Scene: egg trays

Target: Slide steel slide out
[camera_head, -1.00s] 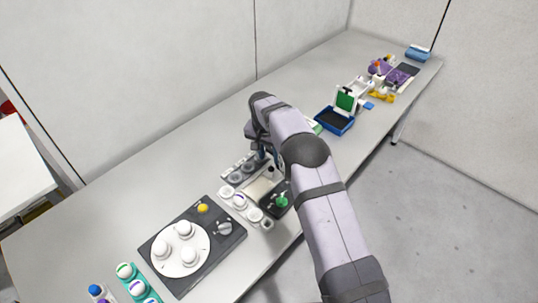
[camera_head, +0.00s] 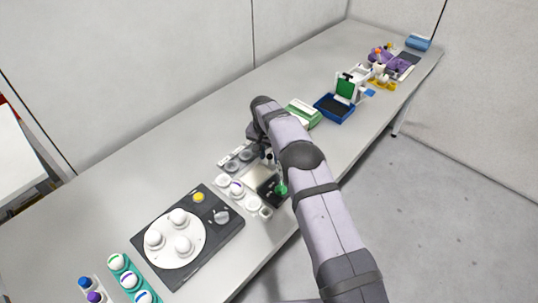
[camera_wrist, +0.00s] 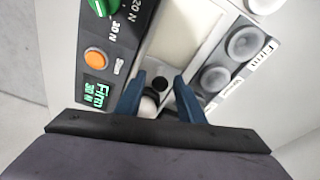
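A tester beside my gripper has a pale cream plate (camera_wrist: 185,35) in a light steel-like frame; the plate also shows in the head view (camera_head: 256,177). I cannot tell which part is the steel slide. My gripper (camera_wrist: 160,79) points down at the near end of this frame, with its two blue fingers apart. A small dark round spot and a white rounded piece (camera_wrist: 149,104) show between the fingers. I cannot tell whether the fingers touch the white piece. In the head view the gripper (camera_head: 268,156) is partly hidden by my arm.
The tester's dark panel has a green knob (camera_wrist: 103,6), an orange button (camera_wrist: 96,59) and a display (camera_wrist: 96,89) reading "Firm 30 N". A grey cup tray (camera_wrist: 229,59) lies on the other side. A turntable (camera_head: 155,256) stands left; a blue box (camera_head: 334,108) stands right.

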